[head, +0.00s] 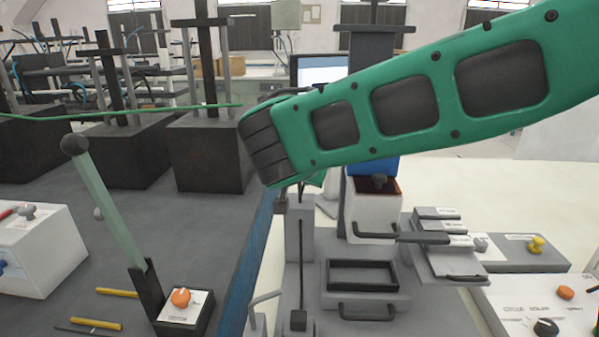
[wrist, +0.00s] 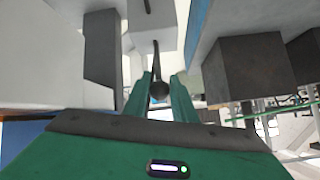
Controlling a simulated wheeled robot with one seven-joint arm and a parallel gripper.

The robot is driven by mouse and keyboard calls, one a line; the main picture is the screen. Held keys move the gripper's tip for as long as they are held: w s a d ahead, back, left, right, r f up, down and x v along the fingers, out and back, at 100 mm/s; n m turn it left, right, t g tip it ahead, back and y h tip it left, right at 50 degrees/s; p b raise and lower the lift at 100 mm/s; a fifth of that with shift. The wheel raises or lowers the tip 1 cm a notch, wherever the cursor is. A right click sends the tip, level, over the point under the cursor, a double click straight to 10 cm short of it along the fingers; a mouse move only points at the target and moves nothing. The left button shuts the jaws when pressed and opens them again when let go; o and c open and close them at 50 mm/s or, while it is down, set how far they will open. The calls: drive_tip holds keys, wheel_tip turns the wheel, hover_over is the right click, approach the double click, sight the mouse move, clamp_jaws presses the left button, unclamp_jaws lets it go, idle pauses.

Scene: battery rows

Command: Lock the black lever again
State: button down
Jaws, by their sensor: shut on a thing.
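The black lever shows in the wrist view as a dark rod with a round black knob (wrist: 159,91) at its near end. My gripper (wrist: 162,80) has its two green fingers on either side of the knob and is shut on it. In the head view a thin dark rod (head: 302,200), which looks like the same lever, rises at the grey upright post. Its upper end and most of my gripper are hidden behind my green arm.
A long lever with a dark knob (head: 73,144) leans at the left, beside an orange knob (head: 180,297). An orange-lined white bin (head: 372,212) stands right of the post, above a black-rimmed tray (head: 362,275). Dark blocks (head: 208,155) stand on the grey bench behind.

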drive_tip(key=shift+s+d+f, duration=0.1)
drive_tip(key=shift+s+f, duration=0.6)
drive_tip(key=shift+s, duration=0.2)
drive_tip(key=shift+s+f, duration=0.35)
drive_tip(key=shift+s, duration=0.05)
drive_tip(key=shift+d+f, duration=0.1)
drive_tip(key=shift+d, duration=0.05)
drive_tip(key=shift+d, duration=0.1)
idle(0.5)
drive_tip(key=c, duration=1.5)
unclamp_jaws()
drive_tip(key=shift+o, duration=0.2)
drive_tip(key=v, duration=1)
drive_tip(key=shift+s+r, duration=0.2)
drive_tip(key=shift+r, duration=0.15)
